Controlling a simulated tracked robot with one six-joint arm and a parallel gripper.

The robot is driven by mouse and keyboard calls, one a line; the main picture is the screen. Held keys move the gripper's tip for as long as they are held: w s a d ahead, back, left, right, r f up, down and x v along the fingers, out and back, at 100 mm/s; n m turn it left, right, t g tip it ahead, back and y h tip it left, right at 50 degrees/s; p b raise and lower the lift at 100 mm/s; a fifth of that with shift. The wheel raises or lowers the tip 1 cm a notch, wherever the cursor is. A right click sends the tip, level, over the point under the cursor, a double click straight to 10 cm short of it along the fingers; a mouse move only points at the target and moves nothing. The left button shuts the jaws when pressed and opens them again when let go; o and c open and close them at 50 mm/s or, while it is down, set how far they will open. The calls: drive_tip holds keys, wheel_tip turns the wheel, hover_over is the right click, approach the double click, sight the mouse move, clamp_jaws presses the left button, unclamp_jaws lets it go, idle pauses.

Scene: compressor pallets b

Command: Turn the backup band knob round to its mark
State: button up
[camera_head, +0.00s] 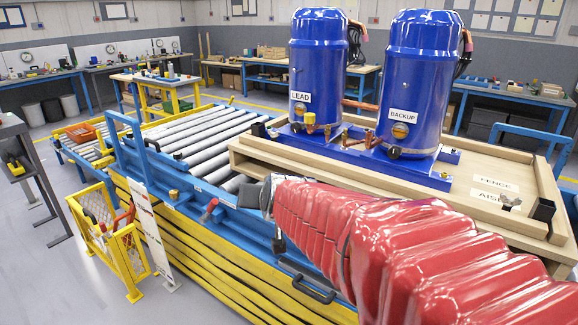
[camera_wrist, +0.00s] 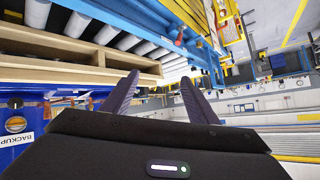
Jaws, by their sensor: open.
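The blue backup compressor (camera_head: 410,75) stands upright on a blue base, with a white BACKUP label (camera_head: 403,114) on its front. A round orange-and-grey fitting (camera_head: 400,131) sits below the label, and a small dark knob (camera_head: 394,152) sits near its foot. I cannot tell which is the band knob, nor see its mark. In the wrist view, the backup compressor (camera_wrist: 22,150) is inverted at the left edge, with the orange fitting (camera_wrist: 15,124) and a dark knob (camera_wrist: 15,103). My gripper (camera_wrist: 158,80) is open and empty, apart from the compressor.
The blue lead compressor (camera_head: 318,75) stands left of the backup one. A wooden pallet (camera_head: 478,190) with a raised rim carries both. A roller conveyor (camera_head: 205,140) lies to the left. A yellow mesh rack (camera_head: 112,235) stands at the lower left.

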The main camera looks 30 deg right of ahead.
drive_tip(key=s+a+f+n+g, duration=0.1)
drive_tip(key=s+a+f+n, duration=0.1)
drive_tip(key=s+a, duration=0.2)
drive_tip(key=s+a+f+n+g+y, duration=0.1)
drive_tip(key=s+a, duration=0.3)
drive_tip(key=s, duration=0.7)
drive_tip(key=s+a+f+n+g+y, duration=0.1)
drive_tip(key=s+a+f+n+g, duration=0.1)
drive_tip(key=s, duration=0.6)
drive_tip(key=shift+s+a+f+n+g, duration=0.25)
drive_tip(key=shift+a+n+g, duration=0.35)
drive_tip(key=shift+a, duration=0.6)
drive_tip(key=shift+c, duration=0.5)
